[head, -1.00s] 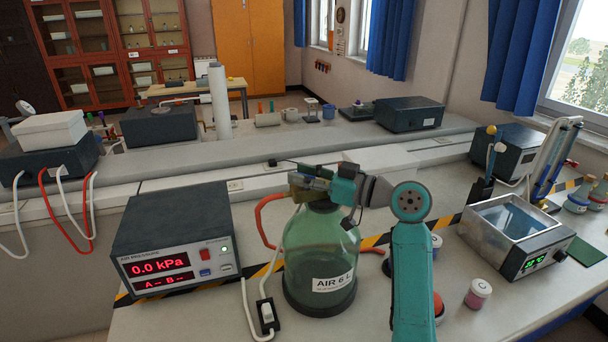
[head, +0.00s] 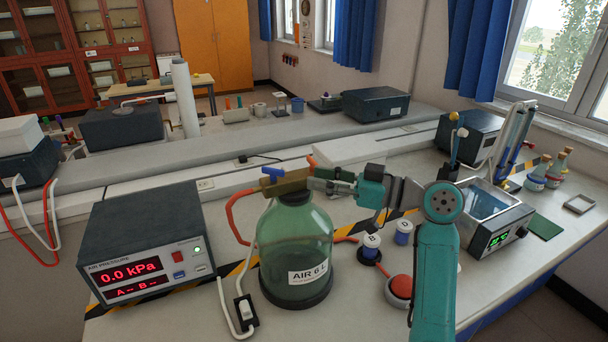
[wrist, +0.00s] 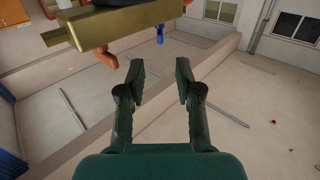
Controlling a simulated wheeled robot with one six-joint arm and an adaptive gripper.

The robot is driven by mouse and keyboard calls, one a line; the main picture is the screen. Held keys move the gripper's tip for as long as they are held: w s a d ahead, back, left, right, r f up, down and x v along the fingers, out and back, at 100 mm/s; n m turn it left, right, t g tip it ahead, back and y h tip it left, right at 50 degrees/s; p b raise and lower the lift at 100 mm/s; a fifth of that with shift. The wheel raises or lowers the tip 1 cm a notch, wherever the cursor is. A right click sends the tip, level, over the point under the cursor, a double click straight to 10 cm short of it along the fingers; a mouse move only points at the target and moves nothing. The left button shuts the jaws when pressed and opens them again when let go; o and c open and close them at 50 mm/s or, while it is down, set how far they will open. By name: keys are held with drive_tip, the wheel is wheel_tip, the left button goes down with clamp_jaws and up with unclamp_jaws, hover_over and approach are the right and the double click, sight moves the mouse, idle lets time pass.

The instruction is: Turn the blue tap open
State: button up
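The blue tap (head: 269,180) sits at the left end of the brass block (head: 288,182) on top of the green glass bottle labelled AIR 6 L (head: 297,245). In the wrist view the blue tap (wrist: 160,34) shows small beyond the brass block (wrist: 120,27), in line with the gap between my fingers. An orange tap (wrist: 97,57) is nearer, left of my fingers; it also shows at the block's right in the head view (head: 311,163). My gripper (wrist: 160,76) is open and empty, apart from the blue tap. In the head view it is at the block's right end.
The pressure box (head: 145,245) reads 0.0 kPa at the left. A red hose (head: 232,215) runs by the bottle. A red button (head: 400,287), small jars (head: 371,243) and a water bath (head: 490,215) stand to the right. A white switch (head: 245,309) lies in front.

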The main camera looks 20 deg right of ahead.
drive_tip(key=shift+s+d, duration=0.25)
drive_tip(key=shift+s, duration=0.05)
